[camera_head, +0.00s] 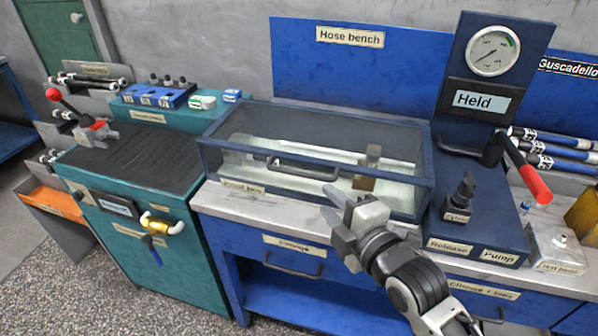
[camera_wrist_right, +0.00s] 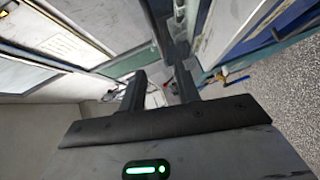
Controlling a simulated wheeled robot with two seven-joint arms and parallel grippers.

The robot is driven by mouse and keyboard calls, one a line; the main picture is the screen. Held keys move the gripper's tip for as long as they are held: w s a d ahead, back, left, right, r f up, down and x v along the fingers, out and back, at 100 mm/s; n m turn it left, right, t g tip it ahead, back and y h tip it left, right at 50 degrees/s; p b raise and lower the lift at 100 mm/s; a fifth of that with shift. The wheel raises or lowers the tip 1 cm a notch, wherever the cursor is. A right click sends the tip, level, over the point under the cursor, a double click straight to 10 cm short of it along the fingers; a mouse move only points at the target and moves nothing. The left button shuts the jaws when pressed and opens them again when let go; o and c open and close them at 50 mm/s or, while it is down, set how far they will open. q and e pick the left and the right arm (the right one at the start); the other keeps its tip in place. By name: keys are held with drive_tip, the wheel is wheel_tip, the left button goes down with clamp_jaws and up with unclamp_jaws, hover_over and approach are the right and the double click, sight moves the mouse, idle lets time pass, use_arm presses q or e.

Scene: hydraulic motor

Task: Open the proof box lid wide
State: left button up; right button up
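The proof box (camera_head: 210,158) is a clear-walled box with a dark blue frame on the bench. Its lid appears closed, and a dark bar handle (camera_head: 302,168) runs along its front. A brassy fitting (camera_head: 366,178) shows inside. My right gripper (camera_head: 332,204) is in front of the box's lower front, right of the handle and apart from it. In the right wrist view its two fingers (camera_wrist_right: 160,90) are spread with nothing held between them. Part of a dark frame and clear panes fills the upper left there. My left gripper is not in view.
A pump block (camera_head: 482,225) with a gauge (camera_head: 493,50) and a red-handled lever (camera_head: 530,180) stands right of the box. A teal cabinet (camera_head: 165,275) with a vise (camera_head: 95,130) is at the left. Bare bench top (camera_head: 255,205) runs along the box's front.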

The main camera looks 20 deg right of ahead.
sight(301, 176)
drive_tip(key=x, duration=1.2)
drive_tip(key=shift+w, duration=0.1)
clamp_jaws()
